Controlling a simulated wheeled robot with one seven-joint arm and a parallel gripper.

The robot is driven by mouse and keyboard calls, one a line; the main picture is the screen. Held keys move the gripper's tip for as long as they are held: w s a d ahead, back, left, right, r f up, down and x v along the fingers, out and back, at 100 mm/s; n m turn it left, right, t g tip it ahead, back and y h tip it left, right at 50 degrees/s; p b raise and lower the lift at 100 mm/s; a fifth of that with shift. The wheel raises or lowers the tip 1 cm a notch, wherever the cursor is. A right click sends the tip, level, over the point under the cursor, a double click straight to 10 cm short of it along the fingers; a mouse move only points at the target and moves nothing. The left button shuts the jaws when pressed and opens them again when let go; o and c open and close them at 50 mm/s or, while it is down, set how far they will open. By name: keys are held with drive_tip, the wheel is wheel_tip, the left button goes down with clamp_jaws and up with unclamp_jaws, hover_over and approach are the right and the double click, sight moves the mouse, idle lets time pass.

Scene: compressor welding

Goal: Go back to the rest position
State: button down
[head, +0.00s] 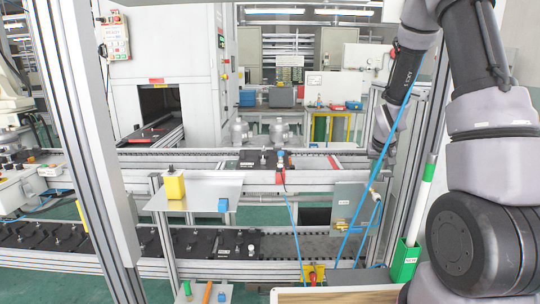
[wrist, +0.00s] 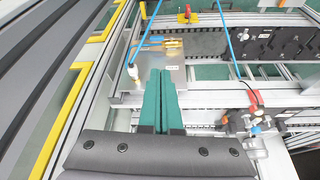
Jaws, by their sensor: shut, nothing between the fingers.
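My gripper (wrist: 160,100) shows in the wrist view as two green fingers lying side by side, closed with nothing between them. They point out over a metal frame with a grey plate (wrist: 158,62). In the head view my arm comes down from the upper right, and its dark end (head: 377,150) hangs beside the right end of the upper conveyor. The fingers are too small to make out there.
An upper conveyor (head: 220,157) and a lower conveyor with black trays (head: 70,238) cross the cell. An aluminium post (head: 88,130) stands at left. Blue hoses (head: 383,130) hang near my arm. A small shelf (head: 200,195) carries a yellow block (head: 174,186).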

drive_tip(key=s+a+r, duration=0.2)
drive_tip(key=s+r, duration=0.1)
drive_tip(key=r, duration=0.3)
drive_tip(key=s+a+r+m+t+y, duration=0.1)
drive_tip(key=s+r, duration=0.2)
drive_tip(key=r, duration=0.3)
drive_tip(key=s+a+r, duration=0.2)
drive_tip(key=s+r, duration=0.2)
drive_tip(key=r, duration=0.3)
drive_tip(key=s+a+r+t+y, duration=0.1)
drive_tip(key=s+a+r, duration=0.2)
drive_tip(key=s, duration=0.6)
drive_tip(key=s+a+r+m+y, duration=0.1)
drive_tip(key=s+a+r, duration=0.1)
drive_tip(key=s+r, duration=0.4)
drive_tip(key=s, duration=0.2)
drive_tip(key=shift+s+a+r+t, duration=0.25)
drive_tip(key=shift+s+a+t, duration=0.1)
drive_tip(key=shift+a+t, duration=0.05)
drive_tip(key=shift+a, duration=0.1)
